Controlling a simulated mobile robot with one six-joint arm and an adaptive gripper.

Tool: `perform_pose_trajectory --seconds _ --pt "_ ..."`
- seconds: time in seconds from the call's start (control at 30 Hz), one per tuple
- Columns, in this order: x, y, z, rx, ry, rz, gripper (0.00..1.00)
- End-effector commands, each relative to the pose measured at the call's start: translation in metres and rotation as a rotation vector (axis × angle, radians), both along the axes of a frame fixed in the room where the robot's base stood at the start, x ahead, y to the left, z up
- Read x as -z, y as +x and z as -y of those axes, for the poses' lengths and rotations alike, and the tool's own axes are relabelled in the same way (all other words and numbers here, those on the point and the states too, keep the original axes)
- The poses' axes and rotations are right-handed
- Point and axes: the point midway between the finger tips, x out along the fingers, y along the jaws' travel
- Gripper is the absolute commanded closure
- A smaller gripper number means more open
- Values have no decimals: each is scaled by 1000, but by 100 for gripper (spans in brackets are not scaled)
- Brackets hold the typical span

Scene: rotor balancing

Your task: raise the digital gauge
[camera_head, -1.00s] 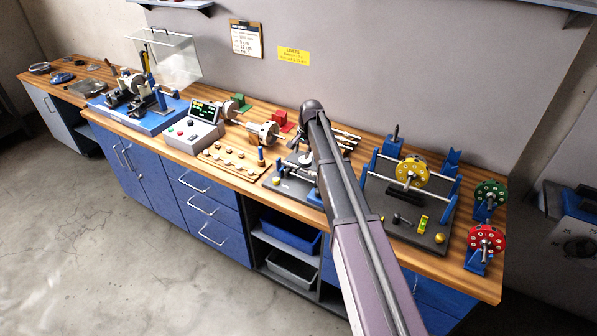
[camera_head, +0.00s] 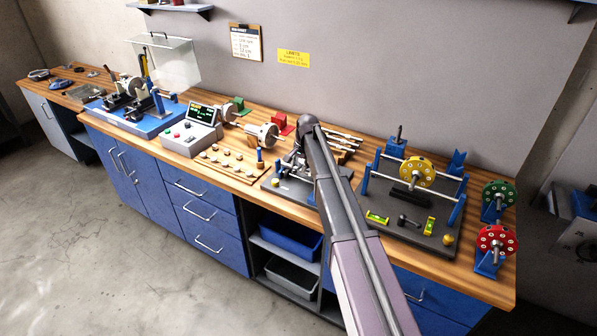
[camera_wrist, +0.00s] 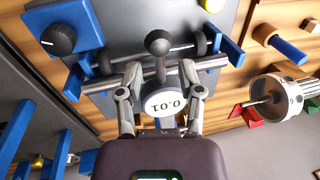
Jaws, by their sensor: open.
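The digital gauge (camera_wrist: 165,103) shows a round white face reading 0.01, upside down in the wrist view. A dark stem with a ball-shaped knob (camera_wrist: 158,42) extends above the face in that picture. My gripper (camera_wrist: 160,74) is open, with one finger on each side of the gauge and its stem. I cannot tell whether either finger touches it. The gauge is at a grey fixture plate (camera_head: 287,191) with a metal rod (camera_wrist: 100,85) and blue supports. In the head view my arm largely hides the gauge and gripper.
Right of my arm stands a balancing stand with a yellow rotor (camera_head: 417,173). Green (camera_head: 498,197) and red (camera_head: 496,240) rotors stand at the bench's right end. Left are a control box (camera_head: 192,137) and a wooden peg board (camera_head: 232,163). A blue-handled tool (camera_wrist: 285,45) lies near the fixture.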

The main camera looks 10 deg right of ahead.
Motion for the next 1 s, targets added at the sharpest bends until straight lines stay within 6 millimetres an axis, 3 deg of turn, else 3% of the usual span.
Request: perform_pose_trajectory --seconds 0.53,0.7,1.0 --pt "7 1 -1 0 0 0 52" --pt "7 1 -1 0 0 0 100" --pt "6 1 -2 -1 1 -1 100"
